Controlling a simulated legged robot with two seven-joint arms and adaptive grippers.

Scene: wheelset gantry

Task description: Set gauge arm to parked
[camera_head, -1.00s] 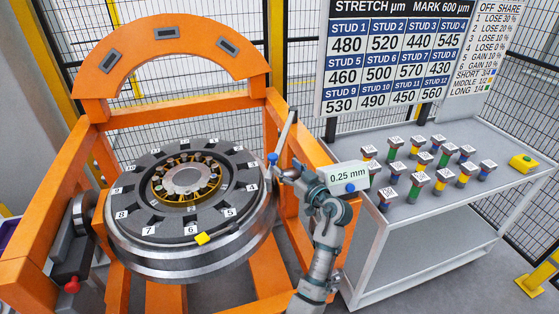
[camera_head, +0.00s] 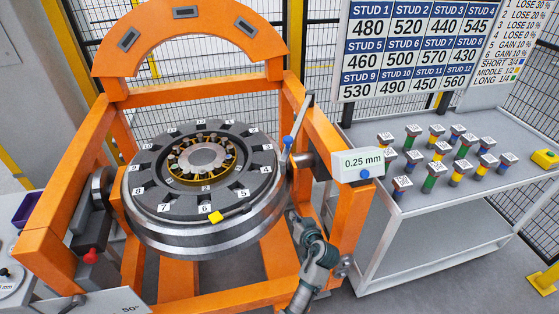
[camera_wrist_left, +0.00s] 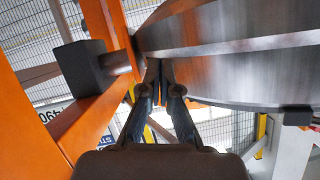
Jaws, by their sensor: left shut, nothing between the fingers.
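What looks like the gauge arm is a slim grey bar (camera_head: 301,115) with a blue knob (camera_head: 287,141) at its lower end. It tilts up and right beside the right rim of the wheelset (camera_head: 165,222). A readout plate (camera_head: 359,166) marked 0.25 mm stands right of it. My left gripper (camera_head: 293,214) is below the knob, apart from it, beside the wheelset's lower right side. In the left wrist view its fingers (camera_wrist_left: 160,68) are together and empty, close to the wheel's metal rim (camera_wrist_left: 240,55); contact cannot be told. My right gripper is not in view.
The orange gantry frame (camera_head: 325,140) surrounds the wheelset, with an upright close to my left gripper. A grey table (camera_head: 420,210) with several coloured studs stands at the right. A red knob (camera_head: 90,256) is at the lower left.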

